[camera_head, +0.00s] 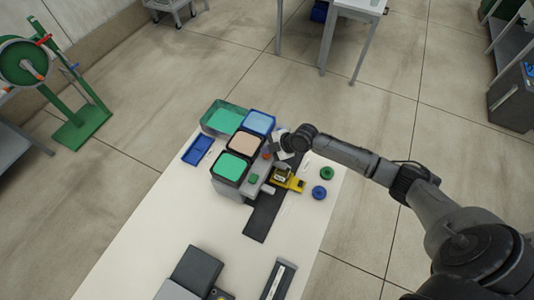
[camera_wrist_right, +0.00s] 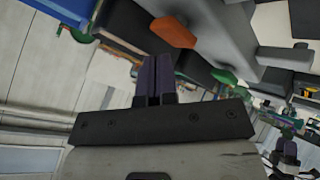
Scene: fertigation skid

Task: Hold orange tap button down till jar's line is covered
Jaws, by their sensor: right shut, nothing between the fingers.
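The orange tap button (camera_head: 266,156) is on the grey skid, beside the peach-topped tank (camera_head: 242,146). In the right wrist view, the orange button (camera_wrist_right: 173,32) shows as a tapered piece just beyond my fingertips. My right gripper (camera_head: 277,153) reaches over the skid close to the button. Its dark fingers (camera_wrist_right: 155,68) are shut together and empty, pointing towards the button, with a small gap showing in the picture. I cannot tell the jar or its line clearly; a yellow-and-dark unit (camera_head: 289,180) stands below the gripper. My left gripper is not in view.
A green tap button (camera_head: 253,178) sits nearer the front, by the green-topped tank (camera_head: 232,167). A blue-topped tank (camera_head: 259,122) and a blue tray (camera_head: 197,150) are nearby. A green disc (camera_head: 327,172) and a blue disc (camera_head: 319,191) lie right. Dark boxes (camera_head: 196,270) stand in front.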

